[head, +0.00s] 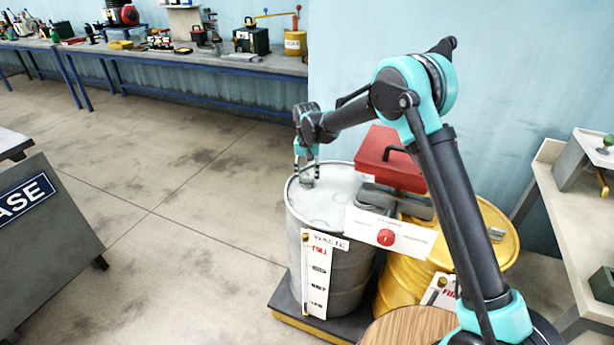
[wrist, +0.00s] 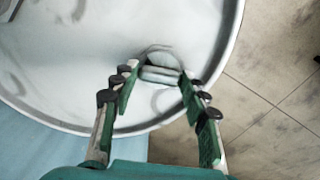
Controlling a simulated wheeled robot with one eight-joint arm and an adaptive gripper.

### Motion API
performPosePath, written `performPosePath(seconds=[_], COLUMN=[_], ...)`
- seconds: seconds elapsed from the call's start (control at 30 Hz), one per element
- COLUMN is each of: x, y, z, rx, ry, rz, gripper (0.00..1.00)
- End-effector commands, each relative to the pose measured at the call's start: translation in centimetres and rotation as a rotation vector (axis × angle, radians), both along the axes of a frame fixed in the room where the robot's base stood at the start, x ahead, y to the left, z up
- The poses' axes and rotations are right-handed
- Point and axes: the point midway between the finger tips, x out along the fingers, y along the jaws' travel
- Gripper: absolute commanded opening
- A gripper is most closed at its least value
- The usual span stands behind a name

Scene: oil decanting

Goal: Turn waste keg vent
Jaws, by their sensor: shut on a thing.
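The grey waste keg (head: 345,268) stands upright left of a yellow drum, with a "WASTE" label and a level strip on its front. Its pale lid (wrist: 75,70) fills much of the wrist view. The vent (head: 307,181) is a small grey cap on the lid near the rim. In the wrist view the vent (wrist: 160,66) sits between the fingertips. My gripper (head: 307,168) points down at it from above, shut on it. The gripper also shows in the wrist view (wrist: 158,78). The fingers partly hide the vent's sides.
The yellow drum (head: 480,240) stands right beside the keg, under a red box (head: 388,160) and a white panel with a red knob (head: 386,237). Both stand on a dark pallet (head: 290,303). A bench (head: 575,215) is at right.

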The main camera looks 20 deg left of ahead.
Motion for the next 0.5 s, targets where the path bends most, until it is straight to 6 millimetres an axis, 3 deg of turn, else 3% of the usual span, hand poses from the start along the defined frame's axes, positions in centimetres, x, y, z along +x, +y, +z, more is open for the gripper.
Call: performPosePath(seconds=[0.5], x=[0.03], y=[0.03], z=[0.03], rx=[0.0], ry=[-0.001], rz=[0.492], gripper=[0.16])
